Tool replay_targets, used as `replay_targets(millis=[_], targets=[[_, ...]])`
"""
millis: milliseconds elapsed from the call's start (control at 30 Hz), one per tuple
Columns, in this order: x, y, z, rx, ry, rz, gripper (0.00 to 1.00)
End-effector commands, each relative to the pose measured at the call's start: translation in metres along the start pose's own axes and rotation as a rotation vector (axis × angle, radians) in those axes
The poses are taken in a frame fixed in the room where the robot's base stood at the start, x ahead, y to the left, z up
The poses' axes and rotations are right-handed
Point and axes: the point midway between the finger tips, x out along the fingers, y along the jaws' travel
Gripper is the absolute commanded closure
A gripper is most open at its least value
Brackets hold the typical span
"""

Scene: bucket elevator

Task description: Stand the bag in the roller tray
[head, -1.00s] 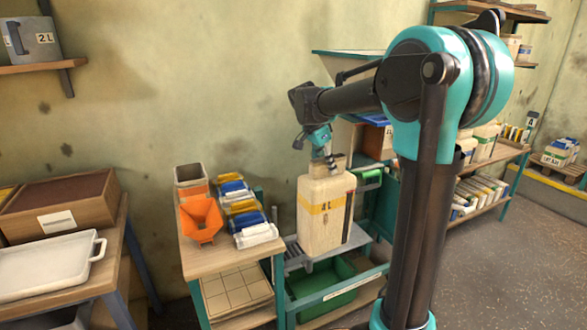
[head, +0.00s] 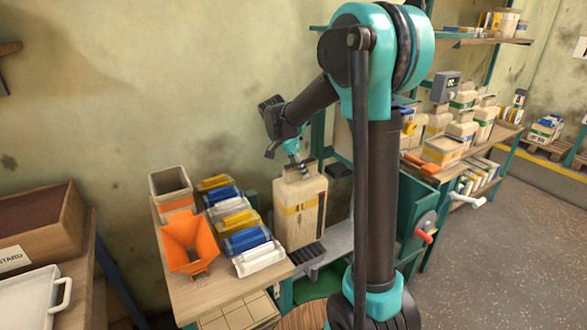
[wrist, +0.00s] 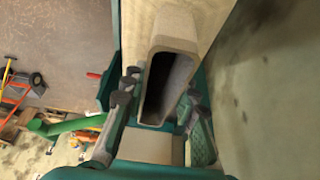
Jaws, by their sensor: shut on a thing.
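The bag (head: 298,222) is a tall cream block with a yellow band marked 4 L and an open neck at its top. My gripper (head: 299,170) is shut on this neck from above. In the wrist view, my gripper's fingers (wrist: 160,105) lie on either side of the neck's open mouth (wrist: 165,75). The bag is upright. The roller tray (head: 309,257), grey with dark rollers, shows at the bag's foot. I cannot tell whether the bag's base touches it.
Left of the bag, a wooden table holds an orange funnel (head: 188,245) and several coloured packets (head: 243,227). A green cabinet with a red-handled crank (head: 424,236) stands to the right. A green bin (head: 318,287) sits below the tray. Open floor lies at the right.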

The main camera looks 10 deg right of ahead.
Motion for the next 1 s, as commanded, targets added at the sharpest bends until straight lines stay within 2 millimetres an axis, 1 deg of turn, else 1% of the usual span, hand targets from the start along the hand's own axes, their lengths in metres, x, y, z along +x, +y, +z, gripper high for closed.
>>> replay_targets(millis=[33,100,367,1000], targets=[[0.007,0.001,0.003,0.0,0.0,0.0,1.0],[0.013,0.002,0.006,0.0,0.0,0.0,1.0],[0.026,0.003,0.011,0.0,0.0,0.0,1.0],[0.079,0.003,0.033,0.0,0.0,0.0,1.0]])
